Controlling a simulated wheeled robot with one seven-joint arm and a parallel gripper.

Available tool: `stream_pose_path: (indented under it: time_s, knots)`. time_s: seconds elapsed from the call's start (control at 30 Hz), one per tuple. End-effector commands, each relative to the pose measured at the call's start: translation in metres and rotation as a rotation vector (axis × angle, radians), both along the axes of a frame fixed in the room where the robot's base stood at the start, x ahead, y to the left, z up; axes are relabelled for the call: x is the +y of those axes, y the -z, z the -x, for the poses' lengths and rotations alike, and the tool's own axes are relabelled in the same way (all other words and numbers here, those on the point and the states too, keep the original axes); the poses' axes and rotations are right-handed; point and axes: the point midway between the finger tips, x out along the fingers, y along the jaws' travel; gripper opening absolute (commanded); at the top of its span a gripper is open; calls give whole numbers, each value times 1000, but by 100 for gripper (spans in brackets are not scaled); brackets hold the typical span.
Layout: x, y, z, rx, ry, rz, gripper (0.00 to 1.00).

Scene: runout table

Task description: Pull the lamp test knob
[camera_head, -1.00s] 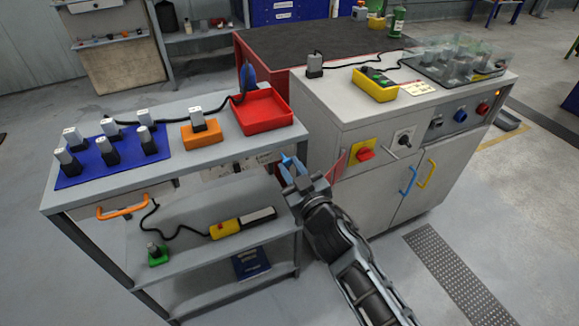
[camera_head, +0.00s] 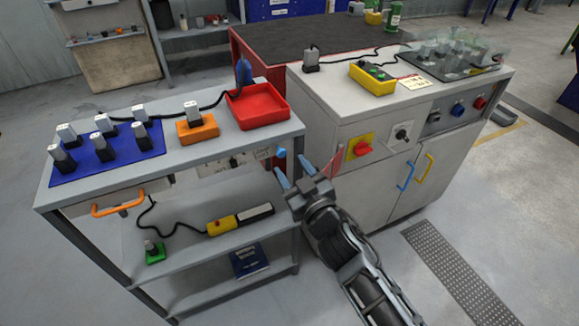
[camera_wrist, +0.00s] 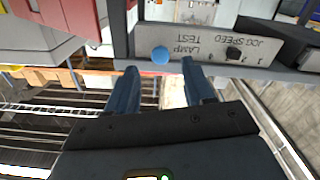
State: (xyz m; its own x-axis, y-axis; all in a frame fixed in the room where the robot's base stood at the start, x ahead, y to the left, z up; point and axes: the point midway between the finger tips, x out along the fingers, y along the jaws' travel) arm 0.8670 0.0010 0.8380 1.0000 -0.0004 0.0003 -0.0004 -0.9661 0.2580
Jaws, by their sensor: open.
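The lamp test knob is a small round blue knob (camera_wrist: 160,55) on a grey panel (camera_wrist: 215,47), beside upside-down LAMP TEST lettering in the wrist view. In the head view the blue knob (camera_head: 282,153) shows at the right end of the grey trolley's side. My gripper (camera_head: 291,169) is open and empty, just in front of and a little below the knob. In the wrist view, its two blue fingers (camera_wrist: 159,67) point at the panel, with the knob between and just beyond their tips. No contact with the knob shows.
The JOG SPEED black knob (camera_wrist: 233,52) is on the same panel. A red tray (camera_head: 258,106) stands on the trolley top above. The white cabinet (camera_head: 375,185) with a red rotary switch (camera_head: 361,149) stands close to the right of my gripper. A red pointed flag-like piece (camera_head: 334,162) is near my gripper.

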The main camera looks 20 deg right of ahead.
Motion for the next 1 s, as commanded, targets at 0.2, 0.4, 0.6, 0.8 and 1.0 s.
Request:
stream_pose_path:
  time_s: [0.2, 0.4, 0.6, 0.8, 1.0]
  knots:
    - [0, 4, 35, 1, 0, 2, 52]
    - [0, 2, 52, 0, -1, 1, 52]
    - [0, 0, 55, 0, 0, 1, 52]
    - [0, 0, 54, 0, -1, 1, 52]
    - [0, 1, 56, 2, 0, 1, 52]
